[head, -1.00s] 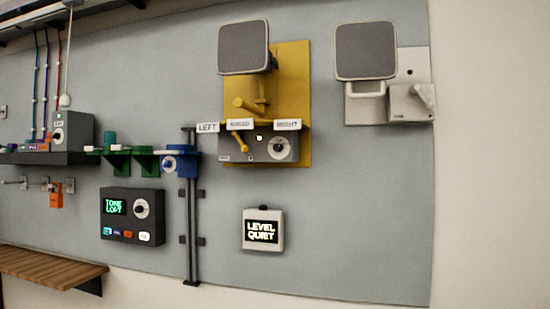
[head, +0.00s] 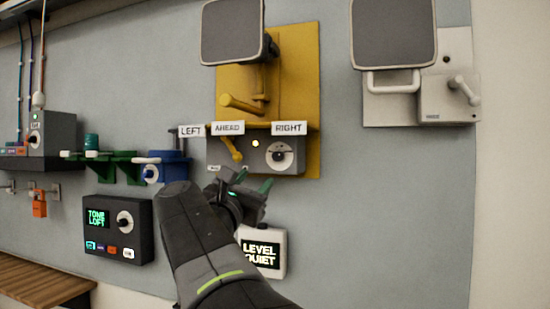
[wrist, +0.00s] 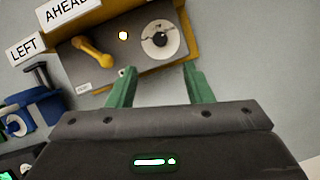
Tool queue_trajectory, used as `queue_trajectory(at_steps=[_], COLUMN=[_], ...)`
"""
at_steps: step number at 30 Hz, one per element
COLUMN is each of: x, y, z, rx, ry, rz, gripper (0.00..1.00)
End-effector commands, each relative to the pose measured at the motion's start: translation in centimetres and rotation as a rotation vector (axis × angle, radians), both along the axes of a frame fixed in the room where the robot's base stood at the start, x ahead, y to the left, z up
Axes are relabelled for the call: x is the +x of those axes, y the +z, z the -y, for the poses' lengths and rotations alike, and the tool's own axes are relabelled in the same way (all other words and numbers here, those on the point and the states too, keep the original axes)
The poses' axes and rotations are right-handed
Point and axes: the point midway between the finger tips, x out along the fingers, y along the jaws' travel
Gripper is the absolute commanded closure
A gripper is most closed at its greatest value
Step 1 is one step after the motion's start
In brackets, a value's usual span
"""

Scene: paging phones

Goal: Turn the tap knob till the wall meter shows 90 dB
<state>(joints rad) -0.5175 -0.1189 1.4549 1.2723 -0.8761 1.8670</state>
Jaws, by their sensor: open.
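A round white dial with a dark centre knob (head: 280,156) sits on the grey box (head: 246,166) under the yellow panel; its small label is too small to read. The knob also shows in the wrist view (wrist: 160,40), just beyond my fingertips. The wall meter (head: 262,252) is a white box reading "LEVEL QUIET", partly covered by my arm; no dB number shows. My gripper (head: 253,181) is below the grey box, in front of the wall. In the wrist view its green fingers (wrist: 158,70) are apart, with nothing between them.
A yellow lever (head: 231,150) and a lit lamp (head: 256,143) sit left of the dial, under the LEFT, AHEAD and RIGHT signs. A yellow handle (head: 240,104) juts out above. A "TONE LOFT" box (head: 118,230) is at lower left. Bare wall lies right of the meter.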

Motion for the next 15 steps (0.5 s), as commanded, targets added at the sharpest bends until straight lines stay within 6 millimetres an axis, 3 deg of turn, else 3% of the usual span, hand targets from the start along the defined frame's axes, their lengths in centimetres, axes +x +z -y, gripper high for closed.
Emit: queue_trajectory(at_steps=[15], x=[8.5], y=[3.9], z=[3.5], rx=[-0.009], ry=[-0.004], rz=[-0.004], gripper=[0.54])
